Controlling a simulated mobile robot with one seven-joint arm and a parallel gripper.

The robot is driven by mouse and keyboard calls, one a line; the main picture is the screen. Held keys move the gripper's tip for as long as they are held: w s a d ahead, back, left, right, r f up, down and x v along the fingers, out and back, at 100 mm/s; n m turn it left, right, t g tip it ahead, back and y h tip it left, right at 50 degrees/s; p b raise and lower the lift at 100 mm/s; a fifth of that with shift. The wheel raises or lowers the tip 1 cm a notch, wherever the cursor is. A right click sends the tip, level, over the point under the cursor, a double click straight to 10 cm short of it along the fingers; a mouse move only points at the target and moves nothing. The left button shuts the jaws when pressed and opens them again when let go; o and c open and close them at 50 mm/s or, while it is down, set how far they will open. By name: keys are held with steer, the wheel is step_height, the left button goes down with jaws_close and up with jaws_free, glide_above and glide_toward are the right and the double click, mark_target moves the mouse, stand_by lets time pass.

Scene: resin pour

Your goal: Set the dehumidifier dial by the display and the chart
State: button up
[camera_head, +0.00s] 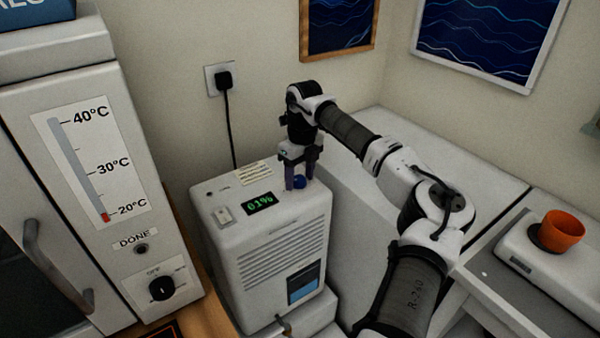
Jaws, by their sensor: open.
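The dehumidifier (268,250) is a white box standing below the wall outlet. Its green display (259,203) on the top reads what looks like 61% or 01%. A small printed chart (251,173) lies on the top behind the display; its text is too small to read. A blue dial (299,182) sits at the right of the top. My gripper (299,180) points down over the dial with its jaws open, one finger on each side of it. I cannot tell whether the fingers touch the dial.
A white cabinet (160,235) with a temperature scale, a DONE lamp and a black knob (162,287) stands at the left. A plugged-in cord (230,125) hangs behind the dehumidifier. An orange cup (561,231) sits on a white device at the right. Framed pictures (490,40) hang behind.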

steer(key=c, duration=1)
steer(key=shift+o, duration=0.2)
